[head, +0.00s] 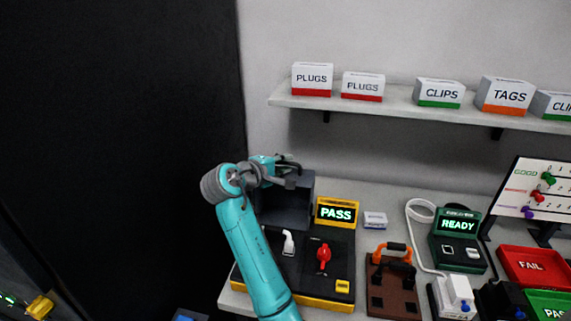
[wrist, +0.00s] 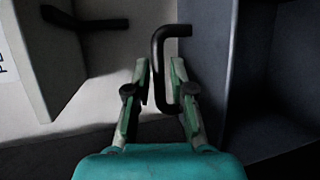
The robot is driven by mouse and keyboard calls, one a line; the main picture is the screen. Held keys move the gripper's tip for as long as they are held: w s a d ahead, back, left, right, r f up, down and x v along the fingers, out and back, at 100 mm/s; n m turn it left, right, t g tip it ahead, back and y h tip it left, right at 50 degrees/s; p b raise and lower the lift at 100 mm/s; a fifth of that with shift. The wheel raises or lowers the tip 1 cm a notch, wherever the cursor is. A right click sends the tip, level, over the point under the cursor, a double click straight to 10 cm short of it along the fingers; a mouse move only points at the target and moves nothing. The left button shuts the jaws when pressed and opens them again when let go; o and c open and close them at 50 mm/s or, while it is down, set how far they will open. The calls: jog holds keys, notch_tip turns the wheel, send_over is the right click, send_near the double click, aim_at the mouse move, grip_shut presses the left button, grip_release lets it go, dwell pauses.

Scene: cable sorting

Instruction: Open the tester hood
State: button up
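The tester (head: 309,254) has a black bed with a white plug and a red plug on it and a lit PASS display (head: 337,212). Its dark grey hood (head: 297,208) stands raised at the back left, hollow side facing forward, so it looks open. The hood also shows in the wrist view (wrist: 272,75). My gripper (wrist: 160,65) is at the hood's upper edge, fingers apart. The hood's black bar handle (wrist: 158,52) passes between the fingers, close to the right one, with a gap at the left one. In the head view my arm hides part of the hood.
A shelf (head: 395,103) with labelled boxes hangs on the wall behind. Right of the tester are a brown block with orange handle (head: 393,286), a green READY device (head: 457,240), and red FAIL (head: 533,266) and green PASS (head: 550,304) trays. A dark panel fills the left.

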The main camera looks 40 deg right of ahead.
jog(key=shift+w+d+f, duration=0.1)
jog(key=shift+d+f, duration=0.05)
jog(key=shift+d, duration=0.3)
grip_shut()
jog(key=shift+s+a+r+m+t+h, duration=0.2)
jog(key=shift+s+a+r+h, duration=0.1)
jog(key=shift+s+a+h, duration=0.4)
jog(key=shift+s+a+r+m+t+h, duration=0.25)
jog(key=shift+s+a+h, duration=0.2)
jog(key=shift+a, duration=0.35)
